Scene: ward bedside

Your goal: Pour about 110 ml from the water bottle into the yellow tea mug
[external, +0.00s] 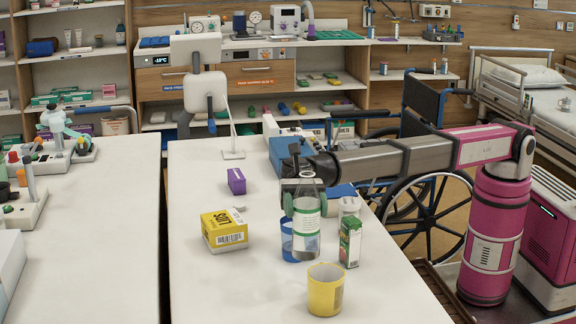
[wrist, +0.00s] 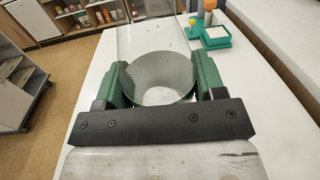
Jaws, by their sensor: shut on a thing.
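The clear water bottle (external: 307,241), with a white and green label, is upright in the external view. My gripper (external: 302,205) is shut around its middle. In the wrist view the clear bottle (wrist: 158,45) lies between the green finger pads of my gripper (wrist: 160,85). I cannot tell whether its base touches the table. The yellow tea mug (external: 325,295) stands upright on the white table, nearer the camera and slightly right of the bottle. The mug's contents are hidden, and the water level in the bottle is unclear.
A blue cup (external: 289,238) stands just behind and left of the bottle. A green and white carton (external: 350,243) and a pale container (external: 348,207) stand close on its right. A yellow box (external: 224,230) and a purple box (external: 236,181) lie left. The front left tabletop is clear.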

